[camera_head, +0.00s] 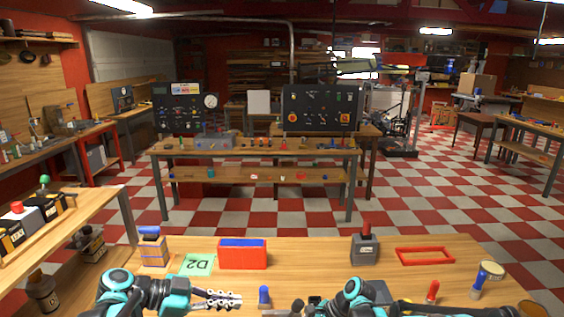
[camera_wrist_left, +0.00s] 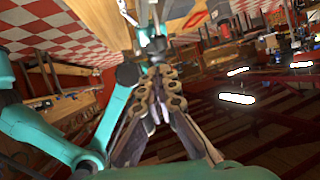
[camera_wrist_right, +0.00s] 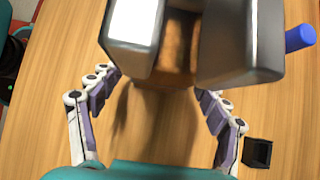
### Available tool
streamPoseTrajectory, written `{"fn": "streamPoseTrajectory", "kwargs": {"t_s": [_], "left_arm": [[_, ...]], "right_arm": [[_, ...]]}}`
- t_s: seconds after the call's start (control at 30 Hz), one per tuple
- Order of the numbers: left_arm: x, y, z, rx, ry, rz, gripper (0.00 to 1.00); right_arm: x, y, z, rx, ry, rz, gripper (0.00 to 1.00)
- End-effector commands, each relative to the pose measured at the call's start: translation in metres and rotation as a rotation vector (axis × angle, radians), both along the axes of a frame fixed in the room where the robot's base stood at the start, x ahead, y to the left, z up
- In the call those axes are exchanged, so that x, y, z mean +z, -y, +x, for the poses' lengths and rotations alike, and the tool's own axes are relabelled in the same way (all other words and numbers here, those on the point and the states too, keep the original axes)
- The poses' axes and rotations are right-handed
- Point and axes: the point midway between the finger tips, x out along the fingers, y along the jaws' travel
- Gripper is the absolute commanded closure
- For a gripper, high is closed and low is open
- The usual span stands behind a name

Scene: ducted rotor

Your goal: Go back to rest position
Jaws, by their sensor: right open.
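My left gripper (camera_head: 222,298) lies low over the near edge of the workbench, fingers pointing right in the head view. Its fingers are close together with nothing seen between them; they also show in the left wrist view (camera_wrist_left: 160,82). My right gripper (camera_wrist_right: 153,88) is open above the wooden bench top, with nothing between its fingers. A grey block with a slot (camera_wrist_right: 238,40) is just beyond its fingertips; I cannot tell whether they touch. In the head view my right arm hides its fingers.
The workbench (camera_head: 320,255) carries a red and blue box (camera_head: 242,254), a green D2 card (camera_head: 198,265), a grey block with red handle (camera_head: 365,248), a red frame (camera_head: 425,257) and a blue peg (camera_head: 264,295). A small black socket (camera_wrist_right: 257,153) is beside my right gripper.

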Motion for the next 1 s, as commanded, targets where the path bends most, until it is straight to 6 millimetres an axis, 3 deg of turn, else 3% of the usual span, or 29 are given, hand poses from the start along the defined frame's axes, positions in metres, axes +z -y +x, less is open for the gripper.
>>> {"fn": "streamPoseTrajectory", "kwargs": {"t_s": [0.3, 0.6, 0.77, 1.0], "left_arm": [[0.0, 0.0, 0.0, 0.0, 0.0, 0.0, 1.0], [-0.003, 0.003, -0.005, 0.022, -0.04, 0.018, 1.0], [-0.02, 0.014, -0.028, 0.152, -0.221, 0.107, 1.0], [-0.059, 0.011, -0.081, 0.521, -0.503, 0.276, 1.0]], "right_arm": [[0.054, 0.043, 0.001, -0.002, 0.0, -0.001, 0.24], [0.079, 0.059, -0.004, 0.02, 0.033, -0.018, 0.24], [0.102, 0.062, -0.031, 0.135, 0.196, -0.116, 0.24], [0.131, 0.078, -0.094, 0.454, 0.536, -0.376, 0.24]]}}
